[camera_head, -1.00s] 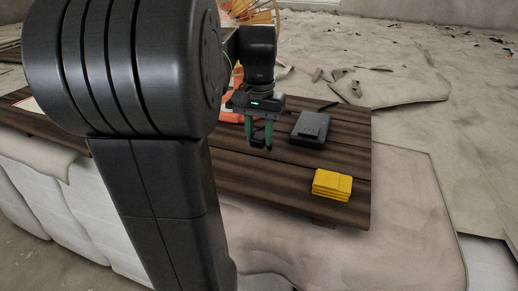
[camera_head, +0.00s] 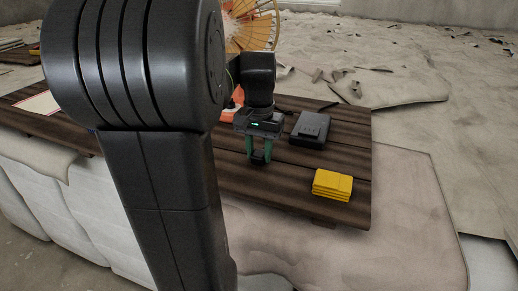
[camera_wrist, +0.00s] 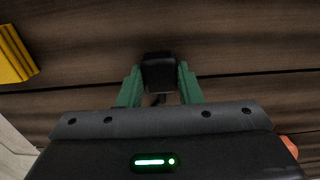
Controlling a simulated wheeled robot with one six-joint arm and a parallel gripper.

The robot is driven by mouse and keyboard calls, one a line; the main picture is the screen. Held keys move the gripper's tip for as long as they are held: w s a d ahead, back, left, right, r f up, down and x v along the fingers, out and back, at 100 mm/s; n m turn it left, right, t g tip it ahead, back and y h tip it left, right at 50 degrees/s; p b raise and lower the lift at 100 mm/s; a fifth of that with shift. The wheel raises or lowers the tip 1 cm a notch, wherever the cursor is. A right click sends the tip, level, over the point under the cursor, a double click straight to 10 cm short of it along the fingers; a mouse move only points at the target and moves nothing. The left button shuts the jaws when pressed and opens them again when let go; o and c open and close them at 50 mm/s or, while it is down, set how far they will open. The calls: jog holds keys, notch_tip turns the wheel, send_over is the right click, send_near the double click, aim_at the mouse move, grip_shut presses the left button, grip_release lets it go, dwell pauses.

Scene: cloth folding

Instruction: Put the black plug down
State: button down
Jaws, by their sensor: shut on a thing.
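The black plug (camera_wrist: 158,73) is a small dark block held between the green fingers of my gripper (camera_wrist: 159,88) in the wrist view. In the head view my gripper (camera_head: 259,158) points down over the dark wooden table (camera_head: 290,157), shut on the plug (camera_head: 258,157). The plug is low, close to the table top. I cannot tell whether it touches the boards.
An orange thing is partly hidden behind my arm. Bare boards lie around the gripper.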

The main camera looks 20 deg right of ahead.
aim_at(259, 153)
jog(key=c, duration=1)
grip_release()
notch_tip(259, 153, up, 13)
jog(key=shift+r+p, duration=0.1)
jog(key=shift+p, duration=0.3)
notch_tip(259, 153, down, 13)
jog(key=shift+f+b, duration=0.15)
jog(key=shift+b, duration=0.25)
jog(key=shift+r, duration=0.5)
jog(key=shift+f, duration=0.1)
